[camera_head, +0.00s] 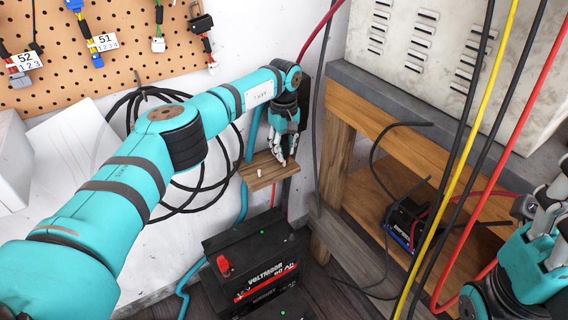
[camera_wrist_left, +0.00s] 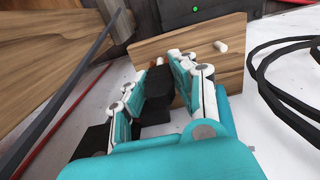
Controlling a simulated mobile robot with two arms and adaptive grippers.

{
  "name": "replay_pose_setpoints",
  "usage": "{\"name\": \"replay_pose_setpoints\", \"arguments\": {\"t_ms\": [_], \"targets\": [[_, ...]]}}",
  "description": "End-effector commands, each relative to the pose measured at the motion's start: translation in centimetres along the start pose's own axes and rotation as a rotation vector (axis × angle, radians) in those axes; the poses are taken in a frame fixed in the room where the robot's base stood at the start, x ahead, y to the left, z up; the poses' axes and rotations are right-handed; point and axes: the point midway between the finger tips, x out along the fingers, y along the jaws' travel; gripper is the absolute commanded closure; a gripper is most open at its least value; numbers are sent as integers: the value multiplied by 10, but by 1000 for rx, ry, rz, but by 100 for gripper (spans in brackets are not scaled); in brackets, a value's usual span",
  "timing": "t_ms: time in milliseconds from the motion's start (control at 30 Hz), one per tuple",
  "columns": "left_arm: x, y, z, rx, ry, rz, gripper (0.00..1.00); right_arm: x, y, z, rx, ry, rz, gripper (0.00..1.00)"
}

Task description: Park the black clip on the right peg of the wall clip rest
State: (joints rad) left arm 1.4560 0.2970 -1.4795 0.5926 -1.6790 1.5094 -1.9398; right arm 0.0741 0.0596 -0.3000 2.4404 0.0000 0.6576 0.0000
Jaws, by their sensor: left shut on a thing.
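The wooden clip rest (camera_head: 268,181) is on the white wall below the pegboard; it also shows in the left wrist view (camera_wrist_left: 232,70). Its left peg (camera_head: 259,173), pale and bare, also shows in the wrist view (camera_wrist_left: 221,46). The right peg is hidden behind my left gripper (camera_head: 286,158). In the wrist view, my left gripper (camera_wrist_left: 166,75) is shut on the black clip (camera_wrist_left: 155,93), with its fingertips at the rest's board. I cannot tell whether the clip touches the right peg. My right gripper (camera_head: 548,225) is at the right edge, its fingers partly cut off.
A black battery (camera_head: 245,240) with a red terminal cap stands below the rest. A wooden bench (camera_head: 420,150) is to the right, with a dark device (camera_head: 405,222) on its shelf. Black, yellow and red cables hang in front. A black cable coil (camera_head: 165,210) hangs left of the rest.

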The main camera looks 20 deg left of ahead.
Motion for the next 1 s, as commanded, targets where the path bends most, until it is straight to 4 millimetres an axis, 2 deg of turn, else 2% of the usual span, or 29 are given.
{"name": "replay_pose_setpoints", "arguments": {"t_ms": [167,200,367,667,767,1000], "targets": [[0,0,0,0,0,0,90,0,0,0,0,0,0,60],[0,0,0,0,0,0,70,0,0,0,0,0,0,60],[0,0,0,0,0,0,49,0,0,0,0,0,0,60],[-2,0,0,0,0,0,48,2,0,0,0,0,0,60],[-11,0,0,0,0,0,48,8,1,0,0,0,0,60],[-47,0,0,0,0,0,48,35,3,0,0,0,0,60]]}}
